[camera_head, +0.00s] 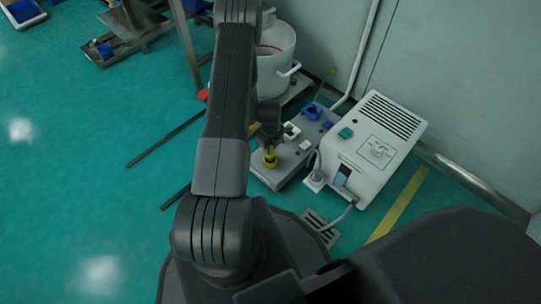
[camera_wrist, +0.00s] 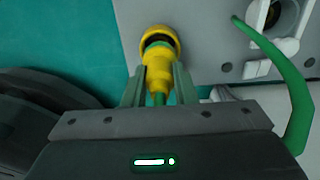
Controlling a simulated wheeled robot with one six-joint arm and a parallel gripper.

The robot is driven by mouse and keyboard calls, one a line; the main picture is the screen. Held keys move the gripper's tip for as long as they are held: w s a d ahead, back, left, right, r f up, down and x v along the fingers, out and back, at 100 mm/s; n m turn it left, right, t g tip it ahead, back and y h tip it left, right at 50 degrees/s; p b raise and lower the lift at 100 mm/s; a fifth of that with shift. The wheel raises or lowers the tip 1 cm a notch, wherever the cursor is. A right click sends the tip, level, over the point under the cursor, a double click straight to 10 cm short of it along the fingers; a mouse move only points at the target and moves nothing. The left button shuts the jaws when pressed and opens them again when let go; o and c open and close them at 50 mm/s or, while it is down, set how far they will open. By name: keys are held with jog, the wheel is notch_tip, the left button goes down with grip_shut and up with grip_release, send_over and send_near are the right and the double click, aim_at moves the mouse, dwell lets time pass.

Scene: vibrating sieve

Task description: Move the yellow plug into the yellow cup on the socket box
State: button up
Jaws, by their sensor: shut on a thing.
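The yellow plug (camera_wrist: 158,70) with a green cable is between the two fingers of my gripper (camera_wrist: 159,84), which is shut on it. The plug's front end is at the mouth of the yellow cup (camera_wrist: 163,29) and overlaps it in the wrist view. A dark gap shows inside the cup's rim; I cannot tell how deep the plug sits. The grey socket box (camera_wrist: 205,60) carries the cup. In the head view the yellow cup (camera_head: 270,162) is at the box's near left, directly below my gripper (camera_head: 267,138), partly hidden by my arm.
A white socket (camera_wrist: 284,43) sits right of the yellow cup, and the green cable (camera_wrist: 290,75) loops near it. A blue socket (camera_head: 312,111) is at the box's far end. A white machine (camera_head: 375,145) stands to the right, a white bucket (camera_head: 275,65) behind. Open green floor lies left.

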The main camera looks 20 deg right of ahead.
jog(key=shift+f+b, duration=0.55)
jog(key=shift+f, duration=1.3)
jog(key=shift+f, duration=0.1)
jog(key=shift+f+b, duration=0.25)
jog(key=shift+b, duration=0.15)
jog(key=o, duration=1)
jog(key=shift+r, duration=0.2)
notch_tip(320, 180, up, 12)
jog(key=p, duration=0.5)
jog(key=shift+r, duration=0.2)
